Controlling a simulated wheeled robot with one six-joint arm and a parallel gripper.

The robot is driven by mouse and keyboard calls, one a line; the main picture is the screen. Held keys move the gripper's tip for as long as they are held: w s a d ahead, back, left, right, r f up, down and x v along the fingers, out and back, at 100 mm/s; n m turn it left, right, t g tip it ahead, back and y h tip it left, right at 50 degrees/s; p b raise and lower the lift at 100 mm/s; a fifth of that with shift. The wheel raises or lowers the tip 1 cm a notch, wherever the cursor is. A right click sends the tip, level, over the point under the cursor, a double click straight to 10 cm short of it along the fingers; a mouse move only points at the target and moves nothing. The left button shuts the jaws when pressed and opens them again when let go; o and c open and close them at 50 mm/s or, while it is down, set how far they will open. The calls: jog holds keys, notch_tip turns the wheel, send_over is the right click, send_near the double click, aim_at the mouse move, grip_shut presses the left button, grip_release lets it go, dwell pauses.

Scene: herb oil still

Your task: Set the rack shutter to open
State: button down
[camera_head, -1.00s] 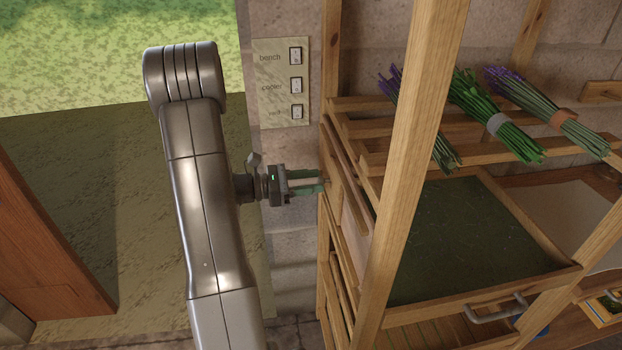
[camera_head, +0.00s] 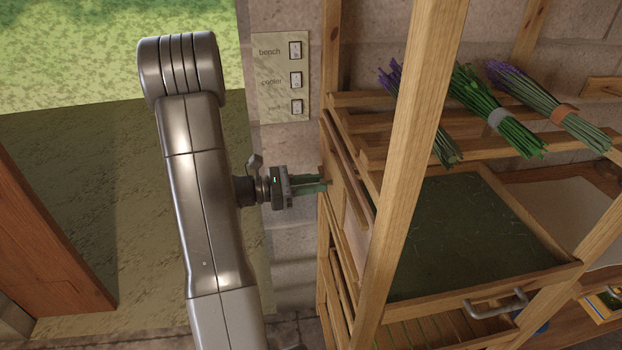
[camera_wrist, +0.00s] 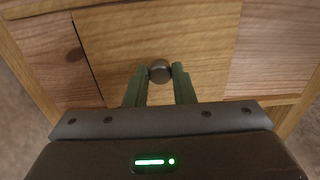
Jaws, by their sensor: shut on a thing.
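The rack shutter (camera_wrist: 205,40) is a wooden panel on the side of the wooden rack, with a dark round knob (camera_wrist: 160,71). In the wrist view my gripper (camera_wrist: 160,75) has its green fingers on either side of the knob, shut on it. In the head view my gripper (camera_head: 322,183) reaches from the left to the rack's side. The knob is hidden there by the fingers and the rack frame. A dark gap runs along the panel's left edge in the wrist view.
The rack's front post (camera_head: 425,150) stands right of my gripper. Herb bundles (camera_head: 495,112) lie on the upper slats, above a dark green tray (camera_head: 470,240) with a metal handle. A switch panel (camera_head: 281,78) is on the stone wall.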

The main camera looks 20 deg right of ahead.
jog(key=s+a, duration=0.1)
jog(key=s, duration=0.3)
jog(key=s+a+b, duration=0.1)
jog(key=s, duration=0.3)
jog(key=s+a+b, duration=0.1)
jog(key=s, duration=0.3)
jog(key=shift+s, duration=0.15)
jog(key=c, duration=1.6)
grip_release()
jog(key=o, duration=0.4)
jog(key=shift+s, duration=0.15)
jog(key=shift+c, duration=0.2)
jog(key=shift+a, duration=0.1)
jog(key=b+v, duration=0.2)
jog(key=v, duration=1.1)
jog(key=shift+w+a, duration=0.25)
jog(key=shift+a, duration=0.05)
jog(key=shift+d, duration=0.1)
